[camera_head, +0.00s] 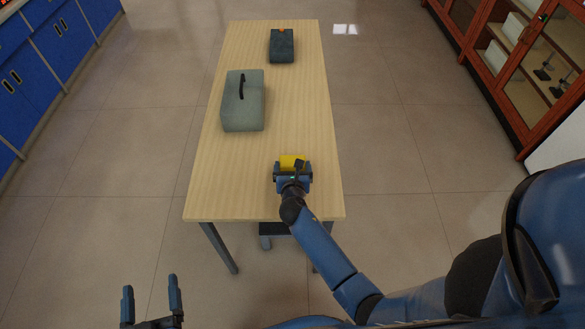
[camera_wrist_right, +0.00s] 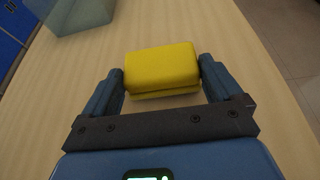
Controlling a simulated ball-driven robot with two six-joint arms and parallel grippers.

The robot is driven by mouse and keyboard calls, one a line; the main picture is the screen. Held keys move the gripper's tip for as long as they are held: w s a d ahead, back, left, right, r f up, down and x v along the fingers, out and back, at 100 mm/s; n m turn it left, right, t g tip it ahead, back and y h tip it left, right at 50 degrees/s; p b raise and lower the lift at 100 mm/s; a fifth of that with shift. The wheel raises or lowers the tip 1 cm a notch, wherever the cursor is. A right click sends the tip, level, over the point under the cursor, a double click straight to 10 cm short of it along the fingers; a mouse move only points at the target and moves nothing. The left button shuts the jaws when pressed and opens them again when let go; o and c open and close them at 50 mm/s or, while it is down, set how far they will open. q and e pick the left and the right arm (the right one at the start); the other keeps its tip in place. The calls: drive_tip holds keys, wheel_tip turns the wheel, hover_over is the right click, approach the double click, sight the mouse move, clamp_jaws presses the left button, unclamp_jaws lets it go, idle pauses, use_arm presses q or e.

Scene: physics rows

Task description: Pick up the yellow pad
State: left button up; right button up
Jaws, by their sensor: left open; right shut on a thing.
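The yellow pad (camera_head: 291,161) is at the near part of the wooden table, at the far side of my right gripper (camera_head: 293,170). In the right wrist view the yellow pad (camera_wrist_right: 162,68) is a rounded block between the two fingers of my right gripper (camera_wrist_right: 162,82). The fingers are shut on its left and right sides. Whether the pad touches the table or is just above it, I cannot tell. My left gripper (camera_head: 149,296) is open and empty, low at the left of the head view, off the table.
The wooden table (camera_head: 294,110) carries a grey-green case (camera_head: 243,108) with a black handle and a dark box (camera_head: 282,48) with an orange top at the far end. Blue cabinets (camera_head: 50,50) stand at left, a red-brown glass cabinet (camera_head: 520,70) at right. The table's right side is clear.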

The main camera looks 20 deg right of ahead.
wheel_tip(320, 180, up, 19)
drive_tip(key=p, duration=0.4)
drive_tip(key=shift+r, duration=0.1)
